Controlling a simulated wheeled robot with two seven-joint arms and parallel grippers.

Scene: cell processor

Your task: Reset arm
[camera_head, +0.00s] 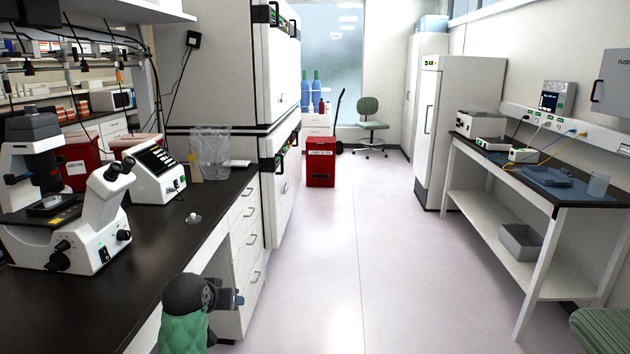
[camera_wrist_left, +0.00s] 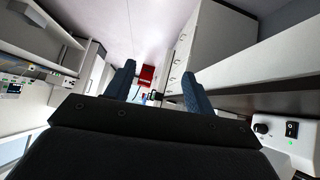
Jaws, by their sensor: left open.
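My left arm (camera_head: 188,320), with a green sleeve and dark joint, comes in at the bottom left in the head view. It is beside the front edge of the dark lab bench (camera_head: 165,250). My left gripper (camera_head: 238,299) shows small and dark at its end, in front of the bench drawers. In the left wrist view its two blue fingers (camera_wrist_left: 158,75) stand apart with nothing held between them. My right gripper is in neither view.
A white microscope (camera_head: 85,235) stands on the left bench, with a small white object (camera_head: 193,218) nearby. A red bin (camera_head: 321,168) stands on the floor ahead. A white-legged table (camera_head: 525,215) is at right. The central aisle floor (camera_head: 365,255) is clear.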

